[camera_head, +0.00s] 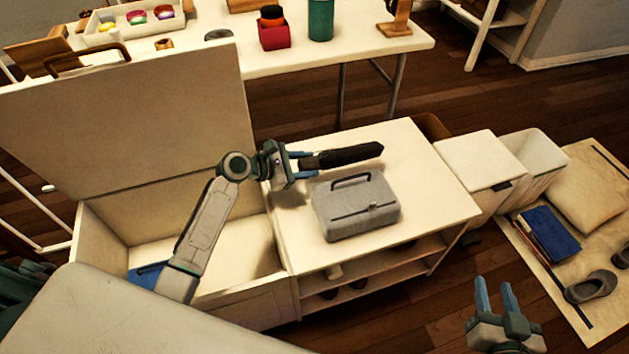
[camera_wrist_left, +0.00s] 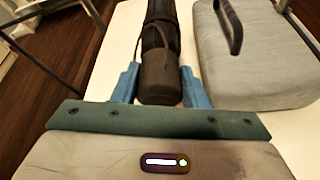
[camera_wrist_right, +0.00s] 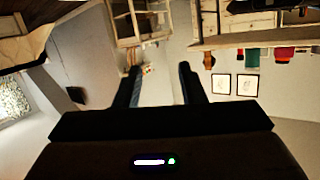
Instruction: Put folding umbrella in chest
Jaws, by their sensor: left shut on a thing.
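The folding umbrella (camera_head: 343,156) is a dark, closed bundle lying level above the white bench top. My left gripper (camera_head: 302,162) is shut on one end of it; in the left wrist view the umbrella (camera_wrist_left: 160,60) sits between the blue fingers (camera_wrist_left: 158,88). The chest (camera_head: 250,250) is an open white box to the left of the bench, with its lid (camera_head: 120,120) raised. My left arm crosses over its opening. My right gripper (camera_head: 497,297) is at the lower right over the floor, open and empty, its fingers apart in the right wrist view (camera_wrist_right: 160,88).
A grey case (camera_head: 355,208) with a handle lies on the bench (camera_head: 440,190), close to the umbrella. A blue item (camera_head: 146,275) lies in the chest. A table (camera_head: 400,40) with several items stands behind. White bins (camera_head: 480,160) stand right of the bench.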

